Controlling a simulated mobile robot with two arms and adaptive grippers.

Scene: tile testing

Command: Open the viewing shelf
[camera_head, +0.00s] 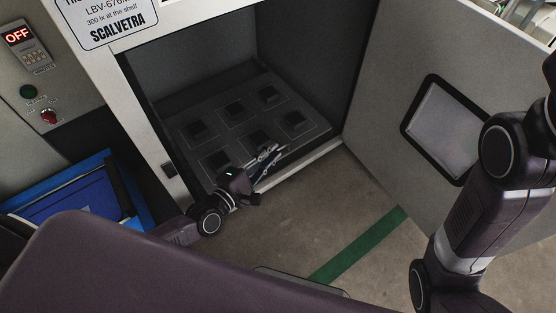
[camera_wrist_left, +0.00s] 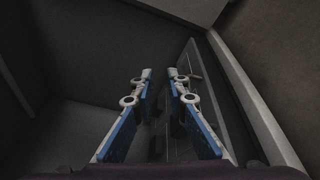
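The viewing shelf (camera_head: 226,136) is a dark grey panel with several raised square pads, low inside an open cabinet. The cabinet door (camera_head: 376,137), with a black-framed window, stands swung open to the right. My left gripper (camera_head: 268,158) is at the shelf's front right part, its fingers overlapping the shelf in the head view. In the left wrist view the gripper (camera_wrist_left: 160,76) has its two blue-padded fingers apart, with nothing seen between them. Whether they touch the shelf I cannot tell. My right arm shows at the right of the head view; its gripper is outside the frame.
A control panel at the left has a red "OFF" display (camera_head: 18,36), a green button (camera_head: 28,92) and a red knob (camera_head: 49,117). A blue bin (camera_head: 129,187) stands below it. The floor before the cabinet, with a green stripe (camera_head: 357,246), is clear.

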